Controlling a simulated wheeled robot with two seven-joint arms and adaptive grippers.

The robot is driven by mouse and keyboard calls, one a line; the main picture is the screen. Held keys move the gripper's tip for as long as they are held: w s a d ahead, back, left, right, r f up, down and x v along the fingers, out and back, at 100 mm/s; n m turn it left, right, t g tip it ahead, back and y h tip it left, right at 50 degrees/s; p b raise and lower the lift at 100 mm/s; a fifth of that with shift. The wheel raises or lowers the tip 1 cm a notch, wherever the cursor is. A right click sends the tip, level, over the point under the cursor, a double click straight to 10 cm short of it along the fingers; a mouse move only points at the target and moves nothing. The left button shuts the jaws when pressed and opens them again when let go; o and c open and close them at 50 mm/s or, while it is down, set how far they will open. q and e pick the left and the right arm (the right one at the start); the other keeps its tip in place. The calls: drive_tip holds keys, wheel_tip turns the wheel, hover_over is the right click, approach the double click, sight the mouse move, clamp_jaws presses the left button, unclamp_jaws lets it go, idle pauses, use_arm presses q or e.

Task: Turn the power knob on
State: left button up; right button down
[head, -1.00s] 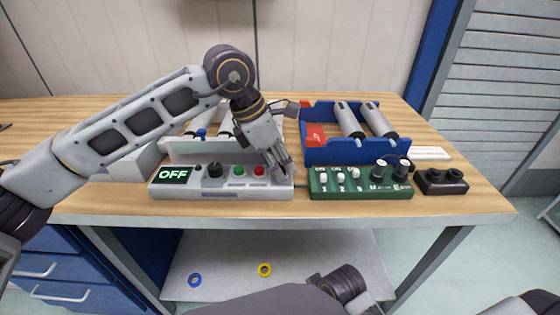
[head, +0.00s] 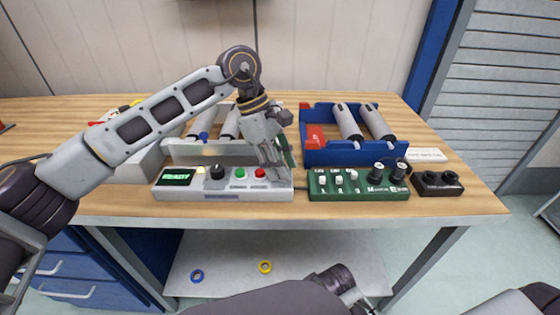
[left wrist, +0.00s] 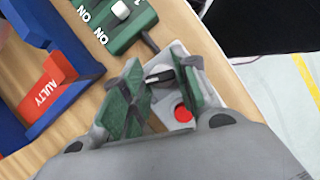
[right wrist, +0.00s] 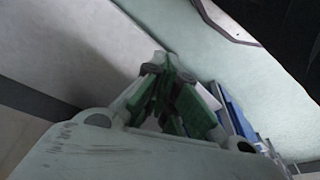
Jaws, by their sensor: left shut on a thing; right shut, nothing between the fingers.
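The white control box (head: 215,193) stands at the front of the table; its display (head: 176,178) reads READY. My left gripper (head: 274,172) reaches down onto the box's right end, right of the red button (head: 260,174). In the head view the gripper hides this knob. My right gripper is shut and empty in the right wrist view (right wrist: 172,85), away from the box.
A green switch box (head: 345,190) with white switches and black knobs stands close on the right. Behind it is a blue rack (head: 340,157) with grey cylinders. A black two-socket block (head: 438,184) sits farther right. Bare table lies in front.

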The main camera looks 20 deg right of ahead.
use_arm(q)
drive_tip(key=m+y+p, duration=0.1)
drive_tip(key=m, duration=0.2)
drive_tip(key=shift+w+d+g, duration=0.1)
drive_tip(key=shift+g, duration=0.3)
drive_tip(key=shift+m, duration=0.6)
use_arm(e)
drive_tip(key=shift+s+d+f, duration=0.15)
drive_tip(key=shift+s+f, duration=0.05)
drive_tip(key=shift+f, duration=0.35)
drive_tip(key=shift+s+d+f, duration=0.1)
drive_tip(key=shift+s+f, duration=0.05)
drive_tip(key=shift+f, duration=0.5)
use_arm(q)
drive_tip(key=shift+y, duration=0.3)
use_arm(e)
drive_tip(key=shift+w, duration=0.25)
use_arm(q)
drive_tip(key=o, duration=0.7)
drive_tip(key=shift+o, duration=0.2)
drive_tip(key=shift+w+r, duration=0.3)
drive_tip(key=shift+r, duration=0.3)
drive_tip(key=v, duration=1)
drive_tip(key=shift+w+a+r, duration=0.2)
drive_tip(key=shift+a+r, duration=0.05)
use_arm(e)
drive_tip(key=shift+s, duration=0.2)
